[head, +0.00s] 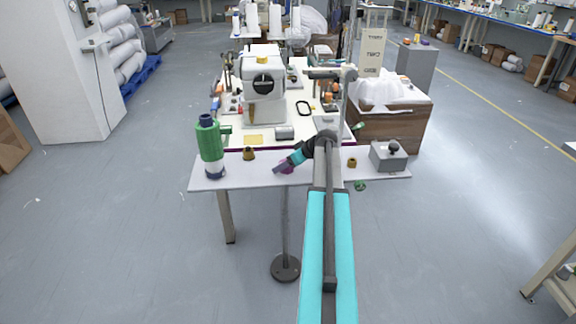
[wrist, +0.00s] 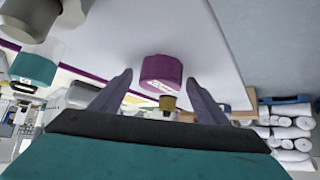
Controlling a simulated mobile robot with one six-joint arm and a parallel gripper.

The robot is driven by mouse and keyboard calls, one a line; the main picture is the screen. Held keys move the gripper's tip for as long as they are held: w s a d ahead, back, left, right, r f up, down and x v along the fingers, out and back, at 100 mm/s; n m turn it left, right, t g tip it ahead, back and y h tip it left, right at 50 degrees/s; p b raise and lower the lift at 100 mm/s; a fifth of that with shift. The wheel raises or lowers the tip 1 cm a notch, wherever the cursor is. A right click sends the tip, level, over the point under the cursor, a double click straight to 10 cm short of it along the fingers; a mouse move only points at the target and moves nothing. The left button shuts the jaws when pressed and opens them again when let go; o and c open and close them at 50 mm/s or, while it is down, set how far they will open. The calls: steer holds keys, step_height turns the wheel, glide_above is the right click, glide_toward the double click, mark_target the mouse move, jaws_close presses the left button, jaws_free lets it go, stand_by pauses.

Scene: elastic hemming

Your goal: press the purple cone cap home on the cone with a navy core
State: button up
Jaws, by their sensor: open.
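The purple cone cap (head: 288,166) rests on the pale front board, mostly behind my gripper in the head view. In the wrist view the purple cap (wrist: 162,68) appears whole, with a small white label low on its near side. My gripper (head: 281,168) is open beside the cap. In the wrist view its two fingers (wrist: 160,84) stand left and right of the cap, with a gap on each side. The green cone with a navy core (head: 209,145) stands upright at the board's left end. Navy shows at its top and foot, and no purple cap shows on it.
A brown spool (head: 248,154) stands between the cone and the cap. Another brown spool (head: 352,162) and a grey box with a black knob (head: 389,156) stand to the right. A white sewing machine (head: 264,95) is behind.

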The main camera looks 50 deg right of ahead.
steer(key=c, duration=1.1)
steer(key=shift+r, duration=0.15)
steer(key=shift+r+b, duration=0.35)
steer(key=shift+r, duration=0.75)
steer(key=s+a+r+b, duration=0.1)
steer(key=s, duration=0.7)
steer(key=s+a+r+b, duration=0.1)
steer(key=s+a, duration=0.1)
steer(key=s, duration=0.5)
steer(key=shift+s+a+r, duration=0.25)
steer(key=shift+s+a, duration=0.05)
steer(key=shift+s, duration=0.05)
